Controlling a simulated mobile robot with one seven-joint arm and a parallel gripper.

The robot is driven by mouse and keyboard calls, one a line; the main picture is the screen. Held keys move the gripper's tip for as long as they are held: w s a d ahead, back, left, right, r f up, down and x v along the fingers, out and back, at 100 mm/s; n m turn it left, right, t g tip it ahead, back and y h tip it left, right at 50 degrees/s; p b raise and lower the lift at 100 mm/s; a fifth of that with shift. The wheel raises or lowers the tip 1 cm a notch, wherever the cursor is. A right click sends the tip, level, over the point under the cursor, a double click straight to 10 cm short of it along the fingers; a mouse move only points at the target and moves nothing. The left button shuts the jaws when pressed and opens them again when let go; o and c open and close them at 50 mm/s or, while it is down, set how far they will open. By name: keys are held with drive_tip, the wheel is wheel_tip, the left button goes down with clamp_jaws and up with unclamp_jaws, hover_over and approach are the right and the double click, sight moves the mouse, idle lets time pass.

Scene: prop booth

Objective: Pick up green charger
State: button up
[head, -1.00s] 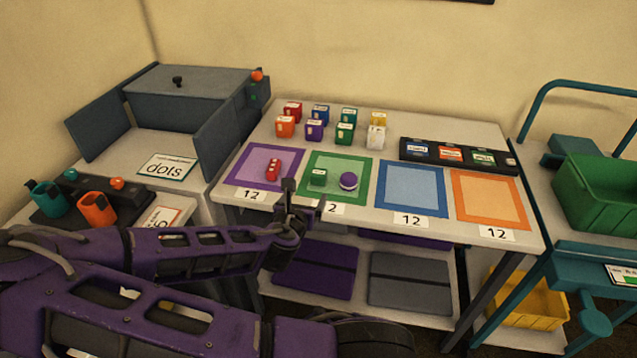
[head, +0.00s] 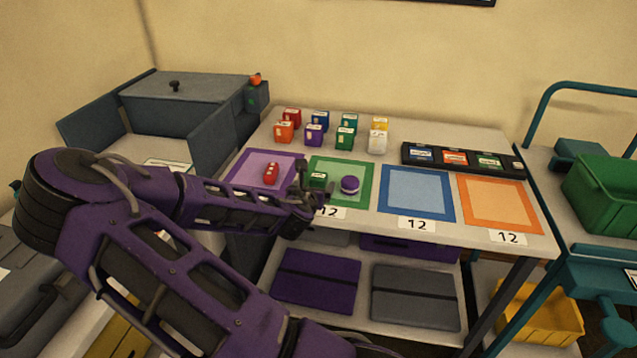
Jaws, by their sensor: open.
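A small green block (head: 318,179) lies on the green-bordered mat (head: 366,170), beside a purple ball with a pale band (head: 350,184). In the rear cluster stand a green labelled block (head: 345,138) and a teal one (head: 349,118). I cannot tell for sure which of these is the green charger. My gripper (head: 311,186) is open, at the left front of the green mat, close to the small green block and partly overlapping it in the picture. Whether they touch cannot be told.
Blue (head: 416,193) and orange (head: 498,203) mats are empty. A black tray (head: 462,158) sits at the back right. Several coloured blocks stand at the back. A grey open-fronted box (head: 187,99) is left.

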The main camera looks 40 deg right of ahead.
sight(317, 181)
drive_tip(key=b+x, duration=0.1)
drive_tip(key=x, duration=0.4)
drive_tip(key=shift+w+a+f, duration=0.1)
drive_tip(key=shift+a, duration=0.05)
clamp_jaws()
